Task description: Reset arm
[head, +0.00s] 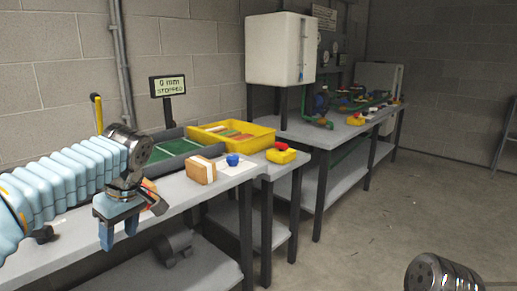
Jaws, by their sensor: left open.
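My left arm comes in from the left in a light blue ribbed sleeve. My left gripper (120,232) is over the front edge of the near bench, fingers pointing down. It is open, and I see nothing between its fingers. An orange and dark object (153,199) shows just behind it, partly hidden; I cannot tell what it is. A dark round part of mine shows at the bottom right edge, but the right gripper itself is not visible.
The near bench (184,194) holds a wood-coloured block (201,170), a blue knob-like object (233,160), a yellow tray (245,140), a green-floored tray (175,146) and a yellow-red item (281,153). A white cabinet (275,50) stands behind. Floor at right is clear.

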